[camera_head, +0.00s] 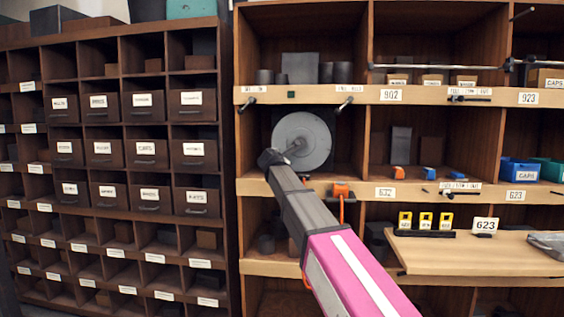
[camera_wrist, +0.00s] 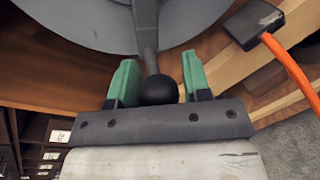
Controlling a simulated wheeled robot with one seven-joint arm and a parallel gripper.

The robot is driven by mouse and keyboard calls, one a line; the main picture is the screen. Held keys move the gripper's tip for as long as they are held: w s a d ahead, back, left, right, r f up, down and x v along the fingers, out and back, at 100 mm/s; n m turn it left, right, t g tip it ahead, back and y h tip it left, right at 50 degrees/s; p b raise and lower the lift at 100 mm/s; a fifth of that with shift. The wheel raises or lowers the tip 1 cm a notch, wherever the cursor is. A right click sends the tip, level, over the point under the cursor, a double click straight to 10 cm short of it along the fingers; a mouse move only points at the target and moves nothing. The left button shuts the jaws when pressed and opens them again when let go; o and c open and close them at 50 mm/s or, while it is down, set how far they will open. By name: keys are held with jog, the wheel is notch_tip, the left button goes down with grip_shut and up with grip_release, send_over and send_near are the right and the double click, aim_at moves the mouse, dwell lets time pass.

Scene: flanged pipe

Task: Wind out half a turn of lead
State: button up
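A round grey reel disc (camera_head: 302,141) stands upright in a cubby of the wooden shelf; its lower part fills the top of the wrist view (camera_wrist: 85,22). A grey crank arm (camera_wrist: 147,35) runs across the disc to a round black knob (camera_wrist: 160,90). My gripper (camera_head: 270,160) is at the disc's lower left. An orange lead (camera_wrist: 290,66) comes from a black block (camera_wrist: 254,22) to the right. An orange piece (camera_head: 341,190) shows below the reel, with orange lead beneath.
The shelf board (camera_head: 360,187) runs below the reel cubby. Small orange and blue items (camera_head: 431,173) and blue bins (camera_head: 519,171) stand to the right. A wooden worktop (camera_head: 480,256) juts out at lower right. A dark drawer cabinet (camera_head: 120,150) stands on the left.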

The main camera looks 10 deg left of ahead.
jog(key=shift+o, duration=0.7)
jog(key=v, duration=1.1)
